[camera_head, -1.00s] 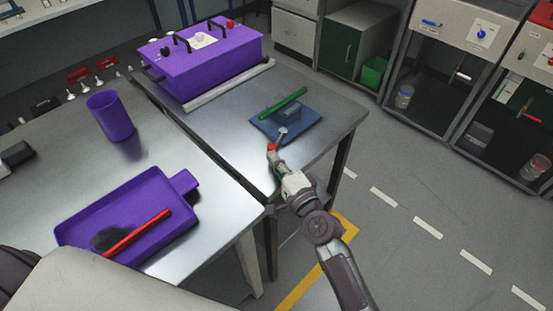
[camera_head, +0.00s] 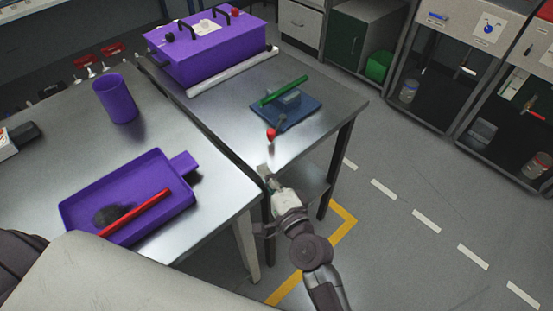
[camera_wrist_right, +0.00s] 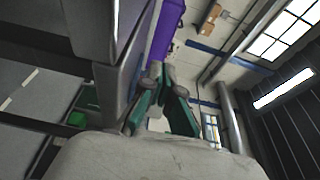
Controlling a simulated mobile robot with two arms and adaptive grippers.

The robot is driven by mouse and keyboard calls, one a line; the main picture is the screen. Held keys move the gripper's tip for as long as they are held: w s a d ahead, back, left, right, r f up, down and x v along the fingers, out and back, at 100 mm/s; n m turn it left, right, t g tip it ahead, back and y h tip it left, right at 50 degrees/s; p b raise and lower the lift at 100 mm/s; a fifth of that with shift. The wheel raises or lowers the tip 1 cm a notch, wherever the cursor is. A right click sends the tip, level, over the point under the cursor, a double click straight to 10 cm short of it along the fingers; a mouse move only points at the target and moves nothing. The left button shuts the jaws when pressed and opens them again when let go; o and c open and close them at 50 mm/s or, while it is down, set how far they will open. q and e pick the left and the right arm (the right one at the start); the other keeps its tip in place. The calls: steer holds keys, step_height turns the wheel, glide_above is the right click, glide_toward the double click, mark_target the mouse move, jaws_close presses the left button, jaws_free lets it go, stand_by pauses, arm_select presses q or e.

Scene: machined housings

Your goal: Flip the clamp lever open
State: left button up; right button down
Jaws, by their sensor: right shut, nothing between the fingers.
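The clamp is a small blue fixture (camera_head: 300,117) with a grey-blue block, near the right front edge of the far metal table. A green bar (camera_head: 284,91) lies slanted across the top of it. A short grey lever with a red knob (camera_head: 271,134) sticks out from its near side, low over the tabletop. My right gripper (camera_head: 264,171) is in front of the table edge, apart from the knob and below it in the picture. Its fingers (camera_wrist_right: 157,75) are closed together at the tips in the right wrist view, with nothing held. My left gripper is not seen.
A purple housing (camera_head: 205,55) with black handles stands at the back of the far table (camera_head: 225,120). On the near table (camera_head: 60,130) are a purple cup (camera_head: 115,99) and a purple tray (camera_head: 150,215) with a red bar. Floor is clear at right.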

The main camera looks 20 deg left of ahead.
steer(key=shift+s+r, duration=0.1)
steer(key=shift+s, duration=1.05)
steer(key=shift+s+a, duration=0.2)
steer(key=shift+s, duration=0.05)
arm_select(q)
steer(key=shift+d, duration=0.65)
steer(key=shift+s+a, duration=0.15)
